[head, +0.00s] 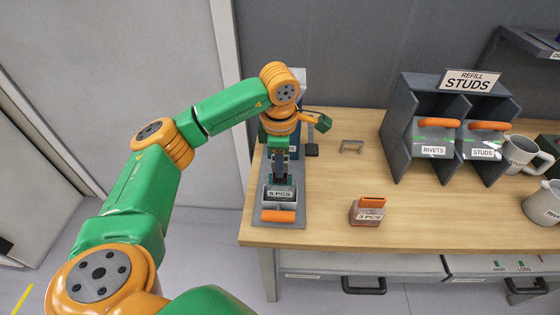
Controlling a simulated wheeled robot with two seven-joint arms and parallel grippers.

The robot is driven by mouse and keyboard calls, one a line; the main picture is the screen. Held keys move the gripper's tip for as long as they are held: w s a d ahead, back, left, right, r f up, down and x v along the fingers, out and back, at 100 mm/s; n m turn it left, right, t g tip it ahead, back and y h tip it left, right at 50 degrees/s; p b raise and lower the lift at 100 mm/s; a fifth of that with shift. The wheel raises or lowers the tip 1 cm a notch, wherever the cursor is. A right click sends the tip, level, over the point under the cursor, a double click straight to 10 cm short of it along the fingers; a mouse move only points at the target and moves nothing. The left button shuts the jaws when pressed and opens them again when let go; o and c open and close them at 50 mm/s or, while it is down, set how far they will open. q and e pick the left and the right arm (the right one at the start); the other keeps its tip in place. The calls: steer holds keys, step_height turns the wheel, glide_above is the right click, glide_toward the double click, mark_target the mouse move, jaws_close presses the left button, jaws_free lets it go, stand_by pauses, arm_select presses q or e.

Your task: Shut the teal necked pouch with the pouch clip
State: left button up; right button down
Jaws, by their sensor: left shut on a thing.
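My left gripper (281,181) points down over the grey mat at the bench's left end. It is shut at the far edge of a dark grey container labelled 5 PCS (281,194), which has an orange handle at its near side. I cannot tell whether the container is lifted off the mat. No teal necked pouch is clearly seen; a blue-teal item (263,140) is mostly hidden behind my left wrist. A small grey bracket-shaped piece (352,146) lies on the bench; I cannot tell if it is the pouch clip. My right gripper is not in view.
A small container labelled 3 PCS (368,212) with an orange top stands near the bench's front edge. A grey rack (394,124) holds RIVETS and STUDS bins with orange handles. Mugs (519,152) stand at the right. The wooden bench (330,180) is clear around its middle.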

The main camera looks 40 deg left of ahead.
arm_select(q)
steer(key=o, duration=0.7)
